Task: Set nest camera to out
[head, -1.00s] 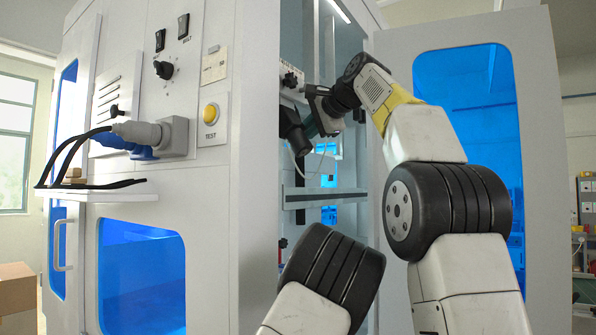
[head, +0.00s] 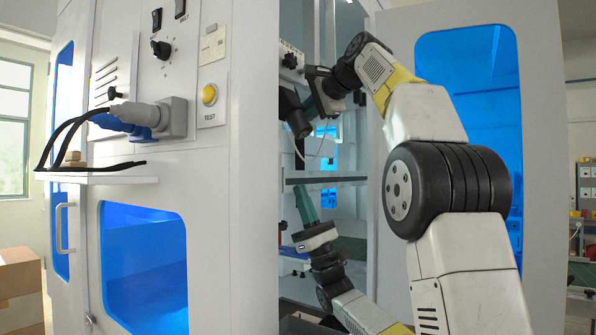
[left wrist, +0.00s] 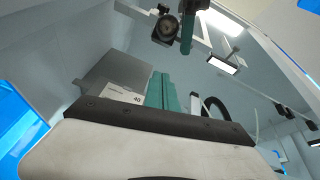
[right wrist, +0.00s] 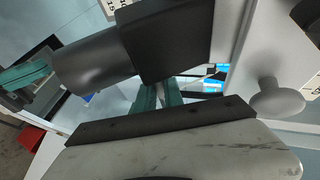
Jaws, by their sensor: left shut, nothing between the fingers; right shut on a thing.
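The nest camera (head: 293,112) is a dark block with a barrel-shaped lens, hanging inside the open cabinet bay. In the right wrist view its black body (right wrist: 168,40) and grey barrel fill the upper middle. My right gripper (head: 313,103) is shut on it, with the teal fingertips (right wrist: 158,92) partly hidden behind its block. From below, its round lens (left wrist: 166,30) shows in the left wrist view. My left gripper (head: 301,190) is lower in the bay, pointing up, shut and empty, apart from the camera. Its teal fingers (left wrist: 160,90) show in the left wrist view.
A marked white plate (head: 291,56) is above the camera, and a thin pale cable hangs below it. A shelf edge (head: 325,178) crosses the bay near my left gripper. The cabinet's side panel (head: 255,200) stands left; an open door (head: 545,120) stands right.

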